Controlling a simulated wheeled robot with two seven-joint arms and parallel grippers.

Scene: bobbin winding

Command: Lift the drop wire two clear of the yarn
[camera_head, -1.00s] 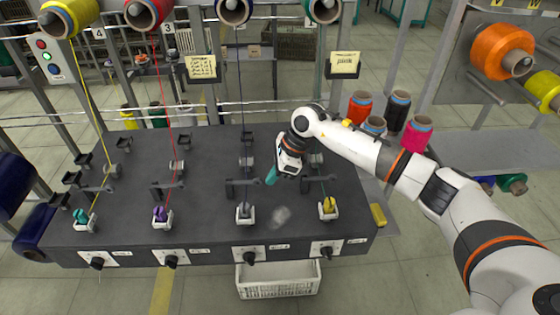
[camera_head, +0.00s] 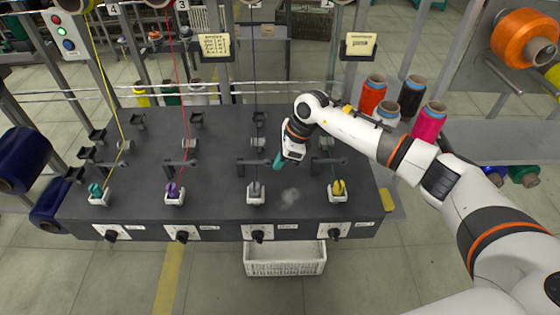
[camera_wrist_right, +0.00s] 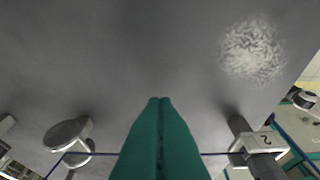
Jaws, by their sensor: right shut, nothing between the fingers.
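Drop wire two is most likely the dark arm (camera_head: 252,166) in the second lane from the right, in the head view. My left gripper is not in view.
A grey-blue bobbin (camera_head: 256,188) stands in front of this lane, and a yellow bobbin (camera_head: 338,187) in the right lane. A round metal disc (camera_wrist_right: 68,134) sits at left in the wrist view. A pale fuzzy patch (camera_wrist_right: 252,50) lies on the dark tabletop. A white crate (camera_head: 285,265) is below.

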